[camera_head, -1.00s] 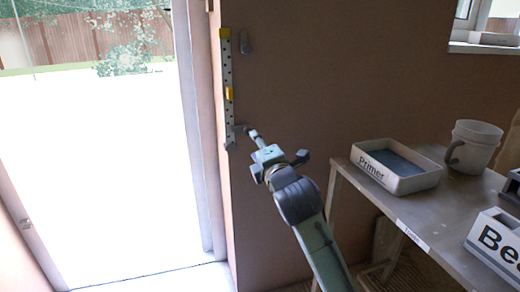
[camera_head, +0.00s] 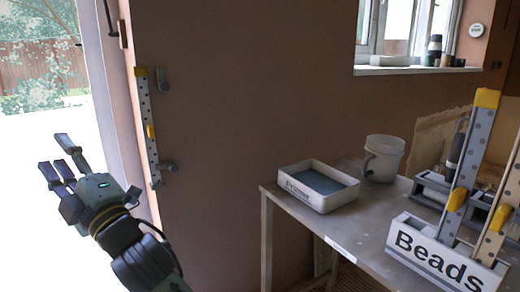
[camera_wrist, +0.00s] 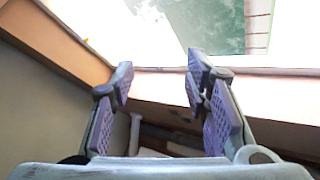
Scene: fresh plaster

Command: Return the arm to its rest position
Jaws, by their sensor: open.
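My gripper (camera_head: 58,160) is at the left of the head view, in front of the bright doorway. Its fingers are spread and point up and to the left. In the wrist view my gripper (camera_wrist: 160,80) shows two padded fingers wide apart with nothing between them. My arm runs from the gripper down to the bottom edge of the head view. The gripper appears apart from the wall and the table.
A perforated strip with yellow pieces (camera_head: 147,112) stands upright at the doorway's edge. To the right, a table (camera_head: 342,226) bears a Primer tray (camera_head: 331,203), a white bucket (camera_head: 391,160) and a Beads box (camera_head: 403,253) holding strips. Bare wall lies between.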

